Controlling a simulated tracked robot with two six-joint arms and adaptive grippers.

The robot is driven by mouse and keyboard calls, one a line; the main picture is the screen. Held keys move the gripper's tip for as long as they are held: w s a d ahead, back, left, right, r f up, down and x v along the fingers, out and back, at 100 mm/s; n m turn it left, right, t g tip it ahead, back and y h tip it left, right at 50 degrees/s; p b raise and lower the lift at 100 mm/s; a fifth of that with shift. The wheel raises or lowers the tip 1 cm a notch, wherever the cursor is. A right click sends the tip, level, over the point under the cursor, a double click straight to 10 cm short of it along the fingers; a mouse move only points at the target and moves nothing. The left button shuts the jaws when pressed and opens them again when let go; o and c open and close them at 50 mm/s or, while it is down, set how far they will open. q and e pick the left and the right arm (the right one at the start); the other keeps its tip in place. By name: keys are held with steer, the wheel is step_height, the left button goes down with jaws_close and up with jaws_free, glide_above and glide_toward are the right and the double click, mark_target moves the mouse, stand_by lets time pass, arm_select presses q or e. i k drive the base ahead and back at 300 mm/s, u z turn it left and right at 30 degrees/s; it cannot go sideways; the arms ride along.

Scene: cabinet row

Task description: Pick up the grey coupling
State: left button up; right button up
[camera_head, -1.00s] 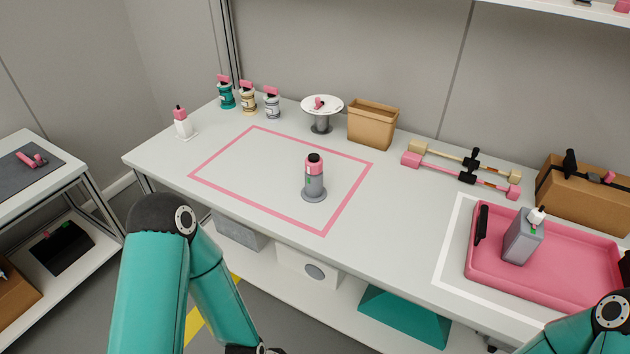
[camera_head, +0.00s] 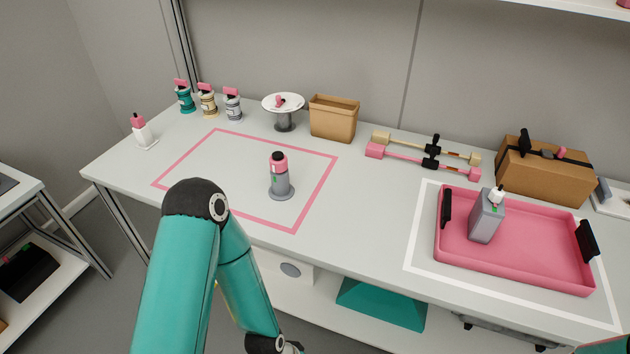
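Three small upright cylinders with pink tags stand at the table's back left: a teal one (camera_head: 185,102), a tan one (camera_head: 208,104) and a light grey one (camera_head: 233,106). The light grey one looks like the grey coupling, but its details are too small to be sure. A grey cylinder with a pink band and black top (camera_head: 280,178) stands upright on a grey disc inside the pink outline.
A round white stand (camera_head: 283,104) and an open tan bin (camera_head: 333,119) are right of the cylinders. A pink tray (camera_head: 540,262) holds a grey bottle (camera_head: 487,218). Two bar-shaped pieces and a strapped brown box (camera_head: 543,178) stand behind. The pink-outlined area is mostly clear.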

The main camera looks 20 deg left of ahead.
mark_target(281, 190)
steer(key=u, duration=0.05)
steer(key=i, duration=0.2)
steer(key=z, duration=2.4)
steer(key=k, duration=2.2)
steer(key=u, duration=1.3)
steer(key=i, duration=1)
